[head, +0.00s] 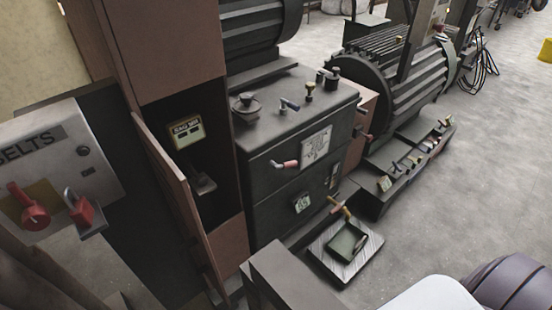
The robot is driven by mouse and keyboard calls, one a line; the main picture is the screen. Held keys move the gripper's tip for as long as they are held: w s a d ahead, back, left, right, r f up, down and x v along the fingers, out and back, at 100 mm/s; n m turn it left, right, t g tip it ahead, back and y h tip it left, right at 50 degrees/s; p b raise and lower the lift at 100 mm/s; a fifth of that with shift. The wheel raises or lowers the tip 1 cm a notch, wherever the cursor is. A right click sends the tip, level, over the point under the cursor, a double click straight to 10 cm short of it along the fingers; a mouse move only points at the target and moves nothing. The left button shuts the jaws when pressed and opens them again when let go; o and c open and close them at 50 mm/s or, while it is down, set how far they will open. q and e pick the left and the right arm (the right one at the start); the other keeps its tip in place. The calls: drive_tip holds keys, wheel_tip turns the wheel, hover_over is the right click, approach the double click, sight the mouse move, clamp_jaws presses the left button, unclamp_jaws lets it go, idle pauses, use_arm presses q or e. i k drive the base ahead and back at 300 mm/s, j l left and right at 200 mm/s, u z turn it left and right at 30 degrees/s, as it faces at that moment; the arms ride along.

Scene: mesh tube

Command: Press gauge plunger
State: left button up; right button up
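A dark machine cabinet (290,165) stands in the middle of the head view. Its front carries a square pale plate with dark markings (316,145), which may be a gauge face. A red-tipped handle (286,164) sticks out beside the plate.
An open reddish-brown cabinet (165,50) with its door ajar stands left of the machine. A grey panel marked "BELTS" (50,160) is at far left. A ribbed motor (400,80) stands behind right. A tray (345,246) lies on the floor.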

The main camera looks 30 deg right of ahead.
sight(202, 181)
drive_tip(key=l+z, duration=0.25)
drive_tip(key=l, duration=0.5)
drive_tip(key=l+z, duration=0.25)
drive_tip(key=l, duration=0.55)
drive_tip(key=i, duration=0.05)
